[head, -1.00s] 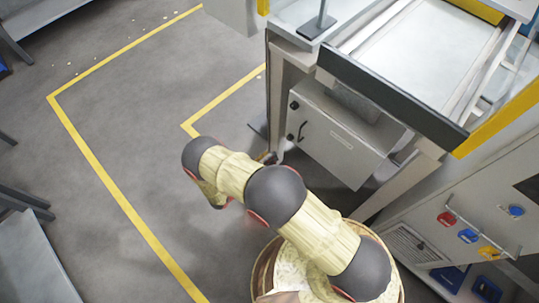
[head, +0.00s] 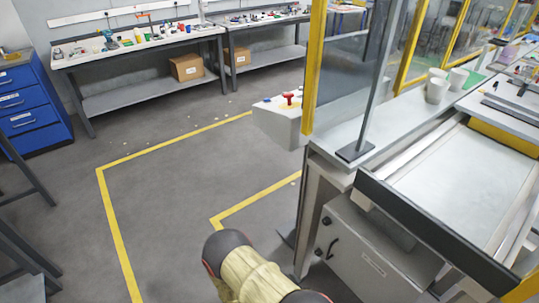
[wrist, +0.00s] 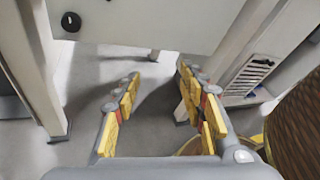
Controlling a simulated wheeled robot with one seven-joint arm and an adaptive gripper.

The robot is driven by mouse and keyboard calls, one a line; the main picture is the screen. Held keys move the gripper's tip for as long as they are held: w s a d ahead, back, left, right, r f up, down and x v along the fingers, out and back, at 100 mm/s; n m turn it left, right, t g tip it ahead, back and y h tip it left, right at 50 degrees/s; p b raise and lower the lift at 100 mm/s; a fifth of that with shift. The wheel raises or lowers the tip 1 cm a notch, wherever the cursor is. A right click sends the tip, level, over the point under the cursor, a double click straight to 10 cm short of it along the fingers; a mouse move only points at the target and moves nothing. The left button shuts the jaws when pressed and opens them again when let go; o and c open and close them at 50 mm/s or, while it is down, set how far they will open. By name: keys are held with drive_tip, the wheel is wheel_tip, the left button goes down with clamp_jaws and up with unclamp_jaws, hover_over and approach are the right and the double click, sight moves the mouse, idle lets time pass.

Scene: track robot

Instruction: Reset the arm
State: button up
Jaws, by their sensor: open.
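My gripper (wrist: 160,100) is open and empty in the wrist view, its yellow-padded fingers spread apart over grey floor. Beyond the fingers are the lower side of a pale cabinet (wrist: 140,22) and a white post (wrist: 40,80). In the head view my arm, in a cream sleeve with dark joints, shows only in part at the bottom centre. My gripper is out of sight there.
A workstation with a grey cabinet (head: 370,255) and a dark-edged conveyor (head: 425,225) stands close on the right. White cups (head: 437,90) stand on its top. Yellow lines (head: 125,235) mark open floor at left. Benches (head: 140,98) and blue drawers (head: 30,105) stand at the back.

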drive_tip(key=s+a+r+m+g+y+p, duration=0.15)
drive_tip(key=r+m+y, duration=0.35)
drive_tip(key=r, duration=0.6)
drive_tip(key=s+r+m+g+y+p, duration=0.1)
drive_tip(key=s+r+m+g+y, duration=0.15)
drive_tip(key=r+m, duration=0.65)
drive_tip(key=s+a+r+m+g+y+p, duration=0.1)
drive_tip(key=s+r+m+g+y, duration=0.2)
drive_tip(key=r, duration=1)
drive_tip(key=s+d+r+m+t+y+p, duration=0.1)
drive_tip(key=d+r+m+t, duration=0.1)
drive_tip(key=r, duration=0.6)
drive_tip(key=s+d+r+m+t+y+p, duration=0.1)
drive_tip(key=s+d+r+m+t, duration=0.1)
drive_tip(key=r, duration=0.7)
drive_tip(key=s+d+r+m+t+y+p, duration=0.1)
drive_tip(key=s+d+r+m+t+y, duration=0.1)
drive_tip(key=r+t, duration=0.3)
wheel_tip(320, 180, up, 4)
drive_tip(key=shift+d+r+m, duration=0.2)
drive_tip(key=shift+d+m, duration=0.6)
drive_tip(key=shift+m, duration=0.1)
drive_tip(key=shift+s, duration=0.15)
drive_tip(key=shift+c, duration=0.4)
